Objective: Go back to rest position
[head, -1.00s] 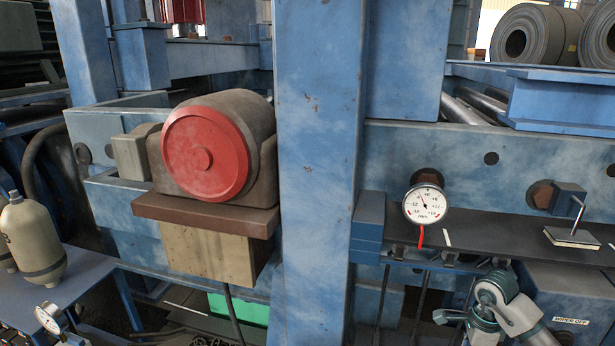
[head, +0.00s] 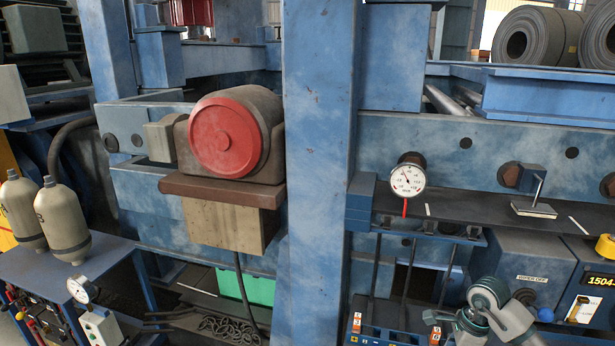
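My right arm (head: 488,300), grey with teal joints, shows at the bottom right of the head view. Its gripper (head: 446,328) points left near the lower edge and is partly cut off, so I cannot tell whether it is open or shut. I see nothing clearly held in it. My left arm and gripper are not in view.
A blue steel frame with a thick post (head: 318,170) fills the middle. A red-capped motor (head: 226,137) sits left of it. A round gauge (head: 407,180) hangs at the dark shelf (head: 455,219). Two beige bottles (head: 62,222) stand on a table at left.

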